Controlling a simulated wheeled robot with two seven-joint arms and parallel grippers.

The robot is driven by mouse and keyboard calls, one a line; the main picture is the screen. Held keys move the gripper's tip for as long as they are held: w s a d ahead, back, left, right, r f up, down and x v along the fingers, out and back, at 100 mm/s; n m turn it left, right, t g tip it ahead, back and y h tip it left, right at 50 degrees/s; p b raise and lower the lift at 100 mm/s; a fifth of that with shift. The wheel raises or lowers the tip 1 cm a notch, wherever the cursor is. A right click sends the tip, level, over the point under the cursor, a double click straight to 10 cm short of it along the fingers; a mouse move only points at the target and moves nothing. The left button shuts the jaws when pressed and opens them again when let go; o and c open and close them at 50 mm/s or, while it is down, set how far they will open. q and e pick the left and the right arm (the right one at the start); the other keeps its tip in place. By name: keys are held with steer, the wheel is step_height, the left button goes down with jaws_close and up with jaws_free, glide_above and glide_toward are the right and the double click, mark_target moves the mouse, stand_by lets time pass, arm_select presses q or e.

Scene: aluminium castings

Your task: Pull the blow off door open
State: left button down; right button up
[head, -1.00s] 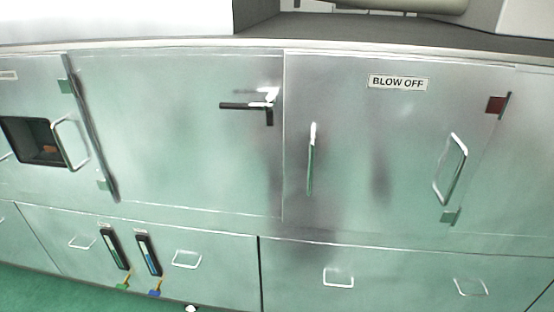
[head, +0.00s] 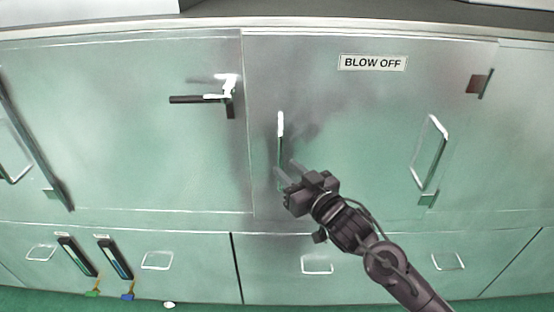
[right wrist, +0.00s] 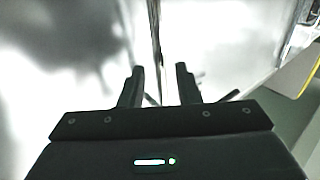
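The blow off door (head: 350,130) is a flat metal panel with a "BLOW OFF" label (head: 372,63) near its top. It looks shut, flush with its frame. Its upright left handle (head: 280,128) is a slim bar near the left edge. My right gripper (head: 283,172) is at the lower end of this handle, its fingers pointing up and left. In the right wrist view the fingers (right wrist: 161,78) are apart. A thin upright bar, seemingly the handle (right wrist: 156,35), shows between and beyond them. I cannot tell whether they touch it. My left gripper is out of view.
A second, slanted handle (head: 428,152) is on the door's right side, near the hinges (head: 478,84). A black lever latch (head: 200,99) sticks out on the panel to the left. Drawers with handles (head: 317,265) lie below.

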mark_target(282, 165)
steer(key=shift+p+x, duration=0.3)
steer(key=shift+x, duration=1.6)
jaws_close()
